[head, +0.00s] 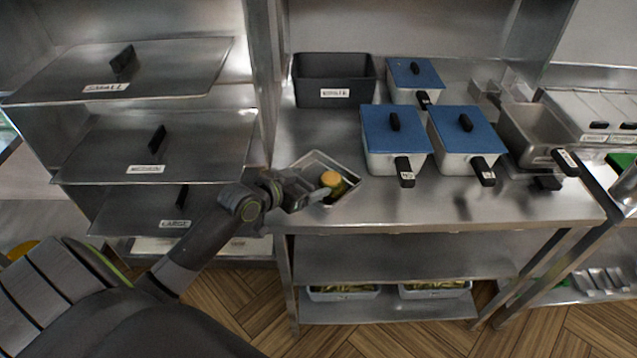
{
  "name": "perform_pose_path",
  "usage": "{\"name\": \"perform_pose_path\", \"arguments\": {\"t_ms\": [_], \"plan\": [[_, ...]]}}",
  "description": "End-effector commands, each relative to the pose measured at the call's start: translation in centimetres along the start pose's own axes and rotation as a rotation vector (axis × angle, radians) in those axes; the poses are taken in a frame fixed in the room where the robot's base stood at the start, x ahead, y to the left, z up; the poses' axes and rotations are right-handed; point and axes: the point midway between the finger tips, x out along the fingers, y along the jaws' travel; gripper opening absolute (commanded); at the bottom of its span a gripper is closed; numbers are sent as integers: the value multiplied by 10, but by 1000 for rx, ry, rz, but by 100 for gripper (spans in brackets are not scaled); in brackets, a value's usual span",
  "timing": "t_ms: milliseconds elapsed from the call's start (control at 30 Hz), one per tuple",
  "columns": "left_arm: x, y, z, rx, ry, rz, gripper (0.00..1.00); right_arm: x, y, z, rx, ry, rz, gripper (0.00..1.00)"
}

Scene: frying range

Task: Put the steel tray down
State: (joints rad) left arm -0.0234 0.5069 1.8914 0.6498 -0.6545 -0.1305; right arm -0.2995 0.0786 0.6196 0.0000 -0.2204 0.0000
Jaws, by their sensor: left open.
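The steel tray (316,158) is a small, shallow metal tray at the left front of the steel counter. It appears to rest on the counter, close to the front edge. It holds an orange-yellow round item (331,179) and something dark green beside it. My left gripper (318,193) is open at the tray's near left side and hides part of its rim. I cannot tell whether its fingers touch the tray. My right gripper is not in view.
A black bin (334,83) stands behind the tray. Blue-lidded pans (395,130) and an open steel pan (535,127) stand to the right. Counter surface (400,207) is clear right of the tray.

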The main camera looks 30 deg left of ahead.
Motion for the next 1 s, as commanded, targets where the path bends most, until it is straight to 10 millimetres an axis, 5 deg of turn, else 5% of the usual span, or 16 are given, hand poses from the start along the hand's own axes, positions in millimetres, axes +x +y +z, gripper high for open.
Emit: {"name": "perform_pose_path", "arguments": {"t_ms": [67, 500, 767, 1000], "plan": [[0, 0, 0, 0, 0, 0, 79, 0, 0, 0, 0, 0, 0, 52], [-1, 0, -1, 0, 3, 0, 21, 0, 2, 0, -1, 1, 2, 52], [-2, 0, -6, 2, 4, 1, 21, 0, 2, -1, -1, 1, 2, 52], [-19, 0, -47, 7, 7, 1, 21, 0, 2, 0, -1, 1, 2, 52]]}}
